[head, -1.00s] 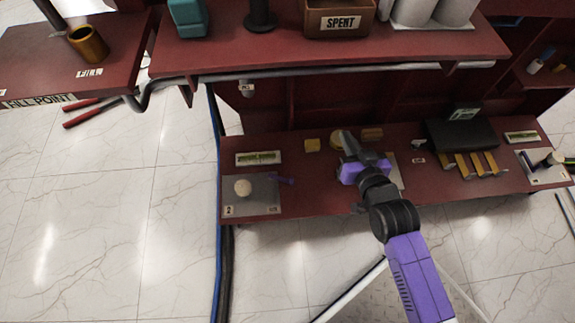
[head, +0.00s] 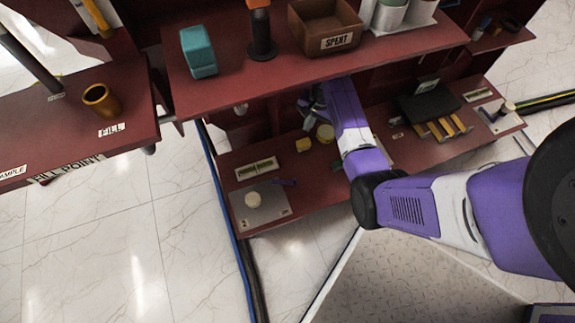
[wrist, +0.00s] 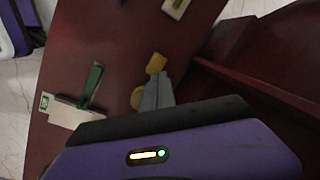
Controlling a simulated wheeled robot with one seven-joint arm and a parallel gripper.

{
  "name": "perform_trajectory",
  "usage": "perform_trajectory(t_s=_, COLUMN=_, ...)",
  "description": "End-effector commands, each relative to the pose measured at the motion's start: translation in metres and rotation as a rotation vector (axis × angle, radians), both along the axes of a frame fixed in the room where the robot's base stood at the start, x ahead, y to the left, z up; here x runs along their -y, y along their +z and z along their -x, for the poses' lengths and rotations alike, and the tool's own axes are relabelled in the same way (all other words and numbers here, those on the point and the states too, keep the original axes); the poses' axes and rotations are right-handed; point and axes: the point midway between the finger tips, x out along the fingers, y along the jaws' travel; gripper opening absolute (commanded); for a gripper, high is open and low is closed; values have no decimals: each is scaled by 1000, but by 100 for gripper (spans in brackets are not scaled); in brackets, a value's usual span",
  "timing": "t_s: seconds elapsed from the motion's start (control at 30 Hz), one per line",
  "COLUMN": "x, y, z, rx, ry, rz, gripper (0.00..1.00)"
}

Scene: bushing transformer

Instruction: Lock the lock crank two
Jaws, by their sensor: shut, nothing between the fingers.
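A grey plate marked 2 (head: 272,210) lies at the left end of the lower red shelf in the head view. My gripper (head: 308,106) is to the right of and behind this plate, under the upper shelf's edge, touching nothing that I can see. In the wrist view its grey fingers (wrist: 158,94) are shut and empty.
Yellow pieces (head: 304,145) lie near my gripper. The wrist view shows a green lever (wrist: 91,84) on a pale plate. A black block (head: 426,102) with yellow bars sits to the right. The upper shelf (head: 290,68) overhangs, holding a SPENT bin (head: 338,42).

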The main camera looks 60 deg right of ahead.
Motion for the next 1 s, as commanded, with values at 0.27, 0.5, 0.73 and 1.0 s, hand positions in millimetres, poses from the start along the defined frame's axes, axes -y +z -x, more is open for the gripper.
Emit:
perform_trajectory(t_s=0.27, x=-44, y=-12, z=44, rx=-189, ry=-70, rz=-184, gripper=0)
perform_trajectory(t_s=0.5, x=-46, y=-12, z=47, rx=-201, ry=-89, rz=-193, gripper=0)
perform_trajectory(t_s=0.73, x=-47, y=-15, z=47, rx=-201, ry=-88, rz=-193, gripper=0)
perform_trajectory(t_s=1.0, x=-56, y=-54, z=48, rx=-202, ry=-87, rz=-193, gripper=0)
